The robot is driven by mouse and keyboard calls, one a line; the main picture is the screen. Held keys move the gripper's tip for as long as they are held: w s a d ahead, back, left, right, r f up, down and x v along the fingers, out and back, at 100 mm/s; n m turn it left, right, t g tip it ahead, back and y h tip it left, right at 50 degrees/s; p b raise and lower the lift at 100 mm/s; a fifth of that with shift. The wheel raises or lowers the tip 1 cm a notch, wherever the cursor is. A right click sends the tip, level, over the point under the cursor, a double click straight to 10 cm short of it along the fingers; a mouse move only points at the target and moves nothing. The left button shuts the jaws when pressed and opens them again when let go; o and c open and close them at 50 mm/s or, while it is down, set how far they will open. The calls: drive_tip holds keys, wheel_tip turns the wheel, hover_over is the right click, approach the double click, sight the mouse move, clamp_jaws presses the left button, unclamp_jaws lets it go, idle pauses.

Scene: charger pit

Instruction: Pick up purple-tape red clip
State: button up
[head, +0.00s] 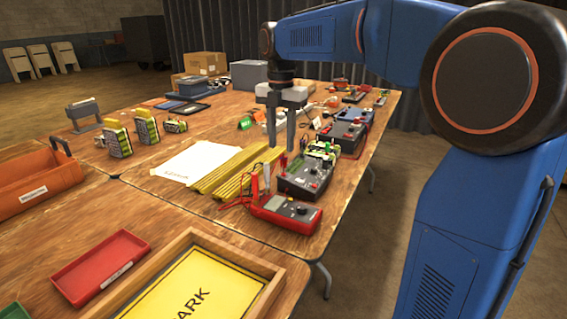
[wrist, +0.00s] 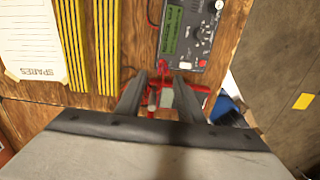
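My gripper (head: 282,148) points down above the table, over the gap between the yellow-black strips and the dark test unit. In the wrist view, its two fingers (wrist: 158,88) are apart with nothing held between them. A small red clip (wrist: 163,68) shows just beyond the gap between the fingertips, near the lower left edge of the dark unit. Its purple tape is too small to make out for sure. In the head view, a small red piece (head: 283,160) shows just under the fingertips; I cannot tell if it is the same clip.
A dark test unit (head: 305,178) and a red multimeter (head: 287,212) with red leads stand close by. Yellow-black strips (head: 232,172) and a white paper (head: 197,160) lie to the left. A wooden tray (head: 262,268) with a yellow sheet is in front.

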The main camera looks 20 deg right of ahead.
sight(284, 156)
drive_tip(key=shift+d+f, duration=0.2)
drive_tip(key=shift+f, duration=1.35)
drive_tip(key=shift+d+f, duration=0.15)
drive_tip(key=shift+f, duration=1.35)
drive_tip(key=shift+c, duration=0.3)
clamp_jaws()
